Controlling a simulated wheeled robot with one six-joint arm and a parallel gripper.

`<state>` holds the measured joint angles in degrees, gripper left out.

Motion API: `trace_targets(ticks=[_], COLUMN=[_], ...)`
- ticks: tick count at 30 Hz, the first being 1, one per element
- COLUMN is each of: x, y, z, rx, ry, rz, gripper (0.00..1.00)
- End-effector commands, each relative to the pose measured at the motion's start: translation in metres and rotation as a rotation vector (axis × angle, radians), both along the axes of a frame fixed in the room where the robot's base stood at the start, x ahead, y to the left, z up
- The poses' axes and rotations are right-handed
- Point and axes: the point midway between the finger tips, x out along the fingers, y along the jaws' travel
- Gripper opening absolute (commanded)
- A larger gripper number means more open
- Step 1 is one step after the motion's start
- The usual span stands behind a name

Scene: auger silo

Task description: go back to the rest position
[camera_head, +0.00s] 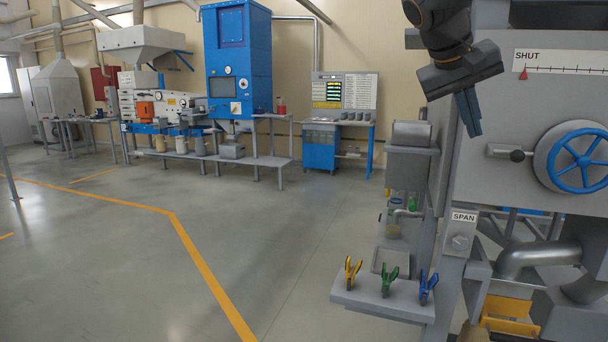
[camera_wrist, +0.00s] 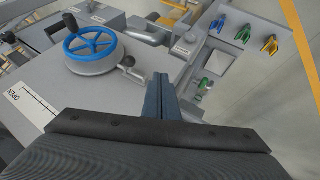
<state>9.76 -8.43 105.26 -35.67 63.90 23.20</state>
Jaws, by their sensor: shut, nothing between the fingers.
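My gripper (camera_head: 468,112) hangs from the top right of the head view, pointing down in front of the grey machine (camera_head: 490,120). Its blue-grey fingers are together with nothing between them. In the wrist view the fingers (camera_wrist: 162,92) stand upright over the machine's grey face. A blue handwheel (camera_head: 583,160) is on the machine, right of my gripper; it also shows in the wrist view (camera_wrist: 90,44). My gripper is apart from the wheel. A lever with a dark knob (camera_head: 517,155) sits left of the wheel.
A small shelf (camera_head: 385,302) holds yellow (camera_head: 352,272), green (camera_head: 388,278) and blue (camera_head: 427,287) clamps below my gripper. A "SPAN" box (camera_head: 460,232) is beside it. A scale marked "SHUT" (camera_head: 560,62) has a red pointer. Open floor (camera_head: 240,235) lies left; other machines stand behind.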

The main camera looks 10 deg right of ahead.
Motion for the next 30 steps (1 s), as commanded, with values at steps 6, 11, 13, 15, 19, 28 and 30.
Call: trace_targets(ticks=[6,11,13,15,19,28,30], x=[0.004,-0.014,-0.029,-0.048,-0.088,-0.14,-0.141], y=[0.049,0.103,0.126,0.149,0.183,0.213,0.214], z=[-0.103,-0.2,-0.24,-0.277,-0.334,-0.385,-0.386], rx=[0.129,0.264,0.324,0.381,0.47,0.551,0.553], ry=[0.108,0.197,0.232,0.265,0.313,0.356,0.356], rz=[0.14,0.258,0.299,0.331,0.37,0.39,0.39], gripper=[0.0,0.0,0.0,0.0,0.0,0.0,0.0])
